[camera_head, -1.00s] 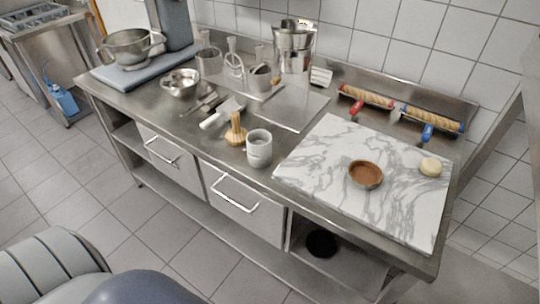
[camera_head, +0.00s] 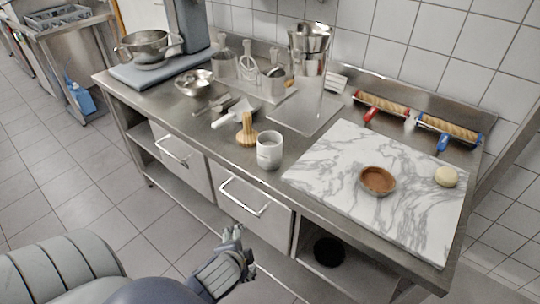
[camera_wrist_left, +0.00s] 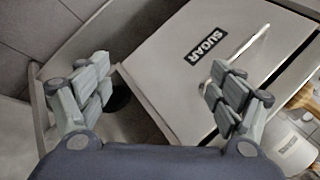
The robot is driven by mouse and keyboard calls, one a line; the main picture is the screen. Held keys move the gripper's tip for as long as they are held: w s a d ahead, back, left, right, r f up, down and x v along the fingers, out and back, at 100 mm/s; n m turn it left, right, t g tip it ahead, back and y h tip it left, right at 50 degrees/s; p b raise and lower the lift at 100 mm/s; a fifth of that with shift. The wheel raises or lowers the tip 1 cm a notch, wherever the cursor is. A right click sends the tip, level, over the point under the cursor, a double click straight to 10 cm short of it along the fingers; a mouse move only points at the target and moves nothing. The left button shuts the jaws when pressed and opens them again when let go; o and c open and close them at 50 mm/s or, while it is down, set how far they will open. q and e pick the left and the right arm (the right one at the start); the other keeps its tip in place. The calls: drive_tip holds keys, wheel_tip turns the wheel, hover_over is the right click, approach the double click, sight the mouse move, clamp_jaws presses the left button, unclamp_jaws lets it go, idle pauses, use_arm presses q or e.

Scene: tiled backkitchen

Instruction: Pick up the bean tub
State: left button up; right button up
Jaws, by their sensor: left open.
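I cannot tell for sure which thing is the bean tub, as no bean label is readable. A pale grey cylindrical tub (camera_head: 269,150) stands upright near the counter's front edge. My left gripper (camera_head: 232,238) is low in front of the counter, before the right-hand drawer (camera_head: 250,208), and apart from the pale tub. In the left wrist view its two fingers (camera_wrist_left: 160,92) are spread with nothing between them. A grey panel marked SUGAR (camera_wrist_left: 195,70) with a bright bar handle lies beyond them. My right gripper does not show.
A wooden brush (camera_head: 247,132) stands beside the pale tub. A marble slab (camera_head: 340,165) carries a brown bowl (camera_head: 377,180) and a pale round piece (camera_head: 445,177). A dark round object (camera_head: 329,251) sits on the lower shelf. The floor in front of the counter is clear.

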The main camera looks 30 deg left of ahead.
use_arm(q)
drive_tip(key=w+a+r+m+t+y, duration=0.2)
drive_tip(key=w+a+r+m+t, duration=0.45)
drive_tip(key=w+r+m, duration=0.35)
drive_tip(key=m+t+h, duration=0.3)
drive_tip(key=m+t, duration=0.1)
drive_tip(key=m, duration=1.2)
approach(263, 156)
drive_tip(key=w, duration=0.6)
drive_tip(key=w+a+p, duration=0.1)
drive_tip(key=w, duration=0.1)
drive_tip(key=shift+w+a+f, duration=0.1)
drive_tip(key=shift+w+f, duration=0.1)
drive_tip(key=shift+w, duration=0.1)
drive_tip(key=shift+w+r, duration=0.15)
drive_tip(key=shift+w, duration=0.1)
drive_tip(key=shift+w+a+p, duration=0.2)
drive_tip(key=shift+w+p, duration=0.55)
drive_tip(key=shift+w, duration=1.6)
drive_tip(key=shift+s, duration=0.1)
drive_tip(key=shift+c, duration=0.2)
drive_tip(key=c, duration=1.4)
